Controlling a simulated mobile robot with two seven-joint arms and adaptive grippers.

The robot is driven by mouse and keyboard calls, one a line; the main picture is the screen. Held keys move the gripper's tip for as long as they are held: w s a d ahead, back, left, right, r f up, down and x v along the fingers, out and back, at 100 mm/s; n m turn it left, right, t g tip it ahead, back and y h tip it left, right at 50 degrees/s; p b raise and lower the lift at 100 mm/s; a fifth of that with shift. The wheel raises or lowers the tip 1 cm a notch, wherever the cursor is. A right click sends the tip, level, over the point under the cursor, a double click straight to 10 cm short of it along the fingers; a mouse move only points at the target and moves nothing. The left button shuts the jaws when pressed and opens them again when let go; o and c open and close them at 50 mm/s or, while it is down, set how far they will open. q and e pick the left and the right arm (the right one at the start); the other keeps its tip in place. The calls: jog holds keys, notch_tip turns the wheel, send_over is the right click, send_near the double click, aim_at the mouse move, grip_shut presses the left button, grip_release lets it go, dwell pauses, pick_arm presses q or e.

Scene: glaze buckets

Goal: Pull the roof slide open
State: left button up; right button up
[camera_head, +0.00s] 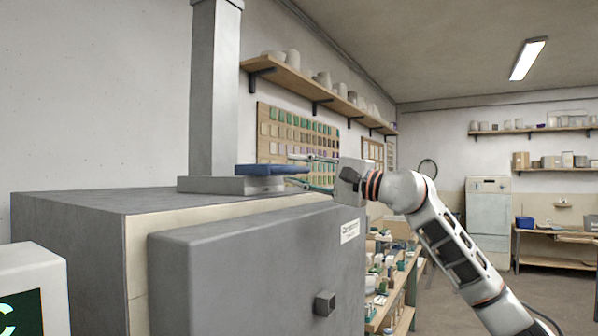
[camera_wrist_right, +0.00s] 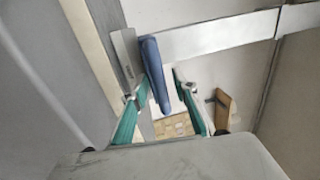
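The roof slide shows as a flat blue handle (camera_head: 272,170) on a grey metal base (camera_head: 225,185) at the foot of the chimney, on top of the kiln. My right gripper (camera_head: 297,170) reaches in from the right, one finger above and one below the free end of the handle. In the right wrist view the blue handle (camera_wrist_right: 153,72) stands between the two green-padded fingers of this gripper (camera_wrist_right: 163,80). The fingers are apart, with a visible gap on the right finger's side; the left finger looks close to the handle, and contact there cannot be told. My left gripper is out of view.
The grey chimney (camera_head: 214,90) rises behind the handle. A wall shelf (camera_head: 310,88) with pots and a board of glaze tiles (camera_head: 275,130) are behind. A white control box (camera_head: 30,290) is at lower left.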

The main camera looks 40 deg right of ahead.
jog(key=v, duration=0.6)
jog(key=shift+s+d+f, duration=0.15)
jog(key=shift+s+f, duration=0.05)
jog(key=shift+f, duration=0.05)
jog(key=shift+v, duration=2.7)
jog(key=shift+s+r, duration=0.1)
jog(key=shift+r, duration=0.05)
jog(key=shift+s, duration=0.1)
